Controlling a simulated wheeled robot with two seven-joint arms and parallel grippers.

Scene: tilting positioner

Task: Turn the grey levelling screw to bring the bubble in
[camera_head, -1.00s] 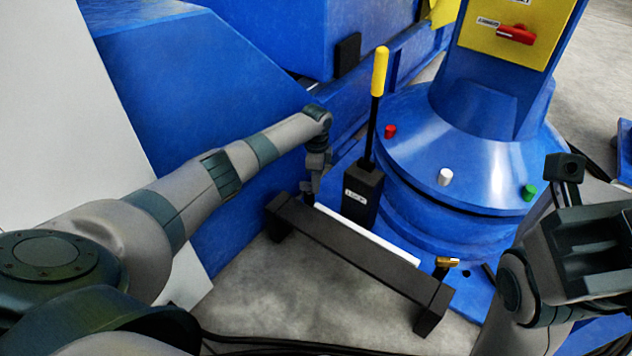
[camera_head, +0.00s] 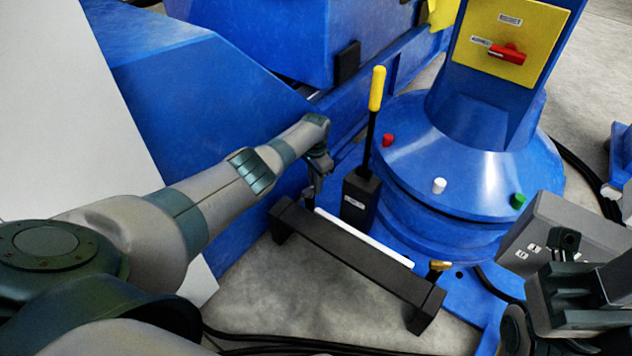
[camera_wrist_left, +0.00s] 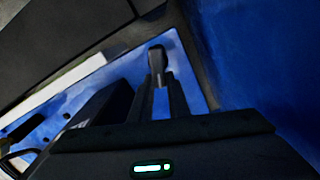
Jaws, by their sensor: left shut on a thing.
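The levelling screw (camera_wrist_left: 157,62) shows in the left wrist view as a small dark grey head between my fingertips. My left gripper (camera_head: 315,190) reaches down behind the black bar at the positioner's base, and its two fingers (camera_wrist_left: 158,88) are shut on the screw head. In the head view the screw is hidden by the gripper and bar. I cannot make out a bubble in either view. My right gripper (camera_head: 566,245) is at the right edge in front of a grey box, and its jaws are not clear.
A black bar (camera_head: 350,262) stands in front of a white strip (camera_head: 375,242). A yellow-handled lever (camera_head: 376,90) rises from a black block (camera_head: 359,195) right of my left gripper. The round blue base (camera_head: 460,170) carries red, white and green buttons. Blue walls stand close behind the left arm.

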